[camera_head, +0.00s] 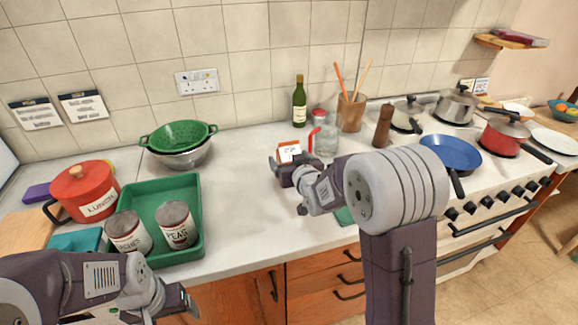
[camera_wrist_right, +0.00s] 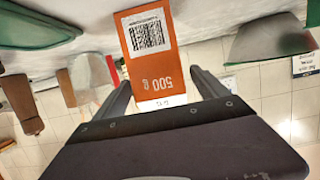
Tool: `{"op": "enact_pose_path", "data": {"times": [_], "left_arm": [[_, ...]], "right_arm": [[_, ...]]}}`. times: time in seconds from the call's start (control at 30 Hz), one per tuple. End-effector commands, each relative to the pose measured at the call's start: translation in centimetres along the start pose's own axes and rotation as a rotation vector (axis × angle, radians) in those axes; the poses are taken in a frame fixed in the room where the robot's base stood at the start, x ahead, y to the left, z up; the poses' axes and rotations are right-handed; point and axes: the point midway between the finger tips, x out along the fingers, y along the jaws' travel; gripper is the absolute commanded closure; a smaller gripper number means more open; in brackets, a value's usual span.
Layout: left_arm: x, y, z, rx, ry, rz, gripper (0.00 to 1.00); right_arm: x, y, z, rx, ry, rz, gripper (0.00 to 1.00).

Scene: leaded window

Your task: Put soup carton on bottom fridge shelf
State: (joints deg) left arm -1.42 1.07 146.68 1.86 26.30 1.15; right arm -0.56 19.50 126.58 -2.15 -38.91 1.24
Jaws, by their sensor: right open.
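A small orange and white carton (camera_head: 289,150) stands on the counter just beyond my right gripper (camera_head: 284,182). In the right wrist view the carton (camera_wrist_right: 155,60) shows a square code and "500 g", upside down; I cannot read that it is soup. My right gripper is open, and its fingertips (camera_wrist_right: 161,84) are on either side of the carton's near end in that view. Contact cannot be told. My left gripper (camera_head: 183,301) is low at the left, in front of the green tray; its jaws are unclear. No fridge shelf is recognisable.
A glass jar (camera_head: 326,140) with a red handle in front stands close right of the carton, with a bottle (camera_head: 299,102) behind. A green tray (camera_head: 195,225) holds two cans. A red pot (camera_head: 84,192) and green colander (camera_head: 180,134) are left. The middle counter is clear.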

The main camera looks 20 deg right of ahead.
Motion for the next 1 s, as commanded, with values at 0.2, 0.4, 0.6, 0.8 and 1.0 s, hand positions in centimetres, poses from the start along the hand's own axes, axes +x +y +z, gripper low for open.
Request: {"op": "enact_pose_path", "data": {"times": [0.2,0.4,0.6,0.8,1.0], "left_arm": [[-0.1,0.0,0.0,0.000,0.000,0.000,0.20],[0.0,0.0,0.0,0.000,0.000,0.000,0.20],[0.0,0.0,0.0,0.000,0.000,0.000,0.20],[-0.1,0.0,0.0,0.000,0.000,0.000,0.20],[-0.7,0.0,-0.1,0.000,0.000,0.000,0.20]], "right_arm": [[0.9,0.0,0.0,0.000,0.000,0.000,0.16],[0.9,0.0,0.0,0.000,0.000,0.000,0.50],[0.8,0.0,0.0,0.000,0.000,0.000,1.00],[0.8,0.0,-0.1,0.000,0.003,0.000,1.00],[0.1,0.0,-2.7,0.000,0.009,0.000,1.00]]}}
